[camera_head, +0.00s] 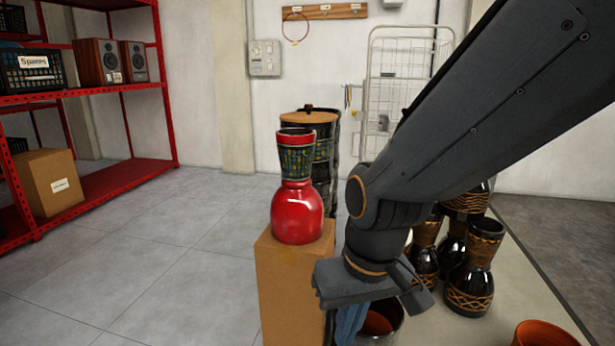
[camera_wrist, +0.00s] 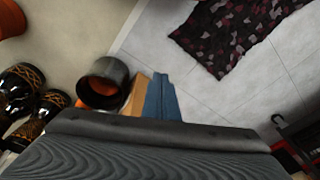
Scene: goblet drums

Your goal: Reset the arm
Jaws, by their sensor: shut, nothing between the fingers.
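My arm reaches in from the upper right in the head view. My gripper (camera_head: 350,325) points down just right of a tall cardboard box, its blue fingers partly cut off by the lower edge. In the wrist view the blue fingers of my gripper (camera_wrist: 160,97) lie together, with nothing seen between them. A red goblet drum (camera_head: 297,212) with a dark patterned upper part stands upright on the cardboard box (camera_head: 283,285), left of my gripper and apart from it.
A dark open-topped vessel (camera_head: 385,328) is close to my gripper's right. Black-and-gold goblet drums (camera_head: 470,285) stand farther right, with an orange rim (camera_head: 543,334) nearer. A red shelf (camera_head: 110,95) stands at left. A patterned cloth (camera_wrist: 235,38) shows in the wrist view. The left floor is clear.

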